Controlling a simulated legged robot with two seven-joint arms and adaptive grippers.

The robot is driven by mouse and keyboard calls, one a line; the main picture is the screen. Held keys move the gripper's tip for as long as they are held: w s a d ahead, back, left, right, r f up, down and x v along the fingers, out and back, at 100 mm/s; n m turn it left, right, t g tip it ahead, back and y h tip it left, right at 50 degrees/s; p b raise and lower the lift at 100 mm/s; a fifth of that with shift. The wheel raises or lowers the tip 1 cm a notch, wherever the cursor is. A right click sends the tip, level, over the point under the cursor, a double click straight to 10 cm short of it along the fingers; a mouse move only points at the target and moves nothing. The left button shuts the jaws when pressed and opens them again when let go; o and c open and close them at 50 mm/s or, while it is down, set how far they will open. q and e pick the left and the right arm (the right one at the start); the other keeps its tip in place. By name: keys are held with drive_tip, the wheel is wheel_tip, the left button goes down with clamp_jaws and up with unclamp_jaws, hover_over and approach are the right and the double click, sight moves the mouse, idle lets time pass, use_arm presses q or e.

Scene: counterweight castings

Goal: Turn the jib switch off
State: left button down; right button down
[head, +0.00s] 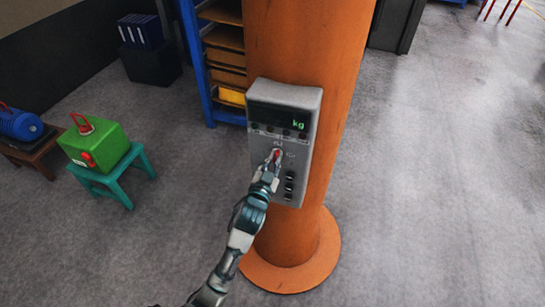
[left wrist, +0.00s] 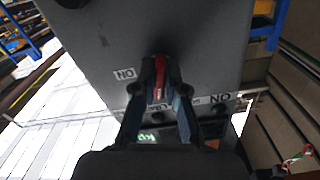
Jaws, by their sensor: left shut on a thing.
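A grey control box (head: 306,160) with a dark display showing a green "kg" is mounted on an orange column (head: 335,120). The jib switch (head: 277,153), a small red lever, sits on the box's front below the display. My left gripper (head: 271,166) is at the box front, shut on this lever. In the left wrist view the red lever (left wrist: 160,72) stands between the fingers of the gripper (left wrist: 160,88). White labels reading ON, upside down there, sit beside it. The fingers hide part of the lever, and its exact position is hard to tell. My right gripper is not in view.
Several dark knobs (head: 289,188) run down the box's lower right side. A green block with a red handle (head: 97,146) stands on a teal stool (head: 112,180) at left, by a blue motor-like casting (head: 20,124). A blue shelf rack stands behind the column. The floor at right is clear.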

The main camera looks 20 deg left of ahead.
use_arm(q)
drive_tip(key=shift+r+n+p, duration=0.2)
drive_tip(key=shift+n+p, duration=0.2)
drive_tip(key=shift+n, duration=0.35)
drive_tip(key=shift+r+n+p, duration=0.2)
drive_tip(key=shift+n+p, duration=0.15)
drive_tip(key=shift+n, duration=0.4)
drive_tip(key=c, duration=1.2)
unclamp_jaws()
drive_tip(key=shift+d, duration=0.1)
drive_tip(key=shift+f, duration=0.15)
drive_tip(key=shift+s+f, duration=0.1)
drive_tip(key=s, duration=1.1)
drive_tip(key=shift+s, duration=0.3)
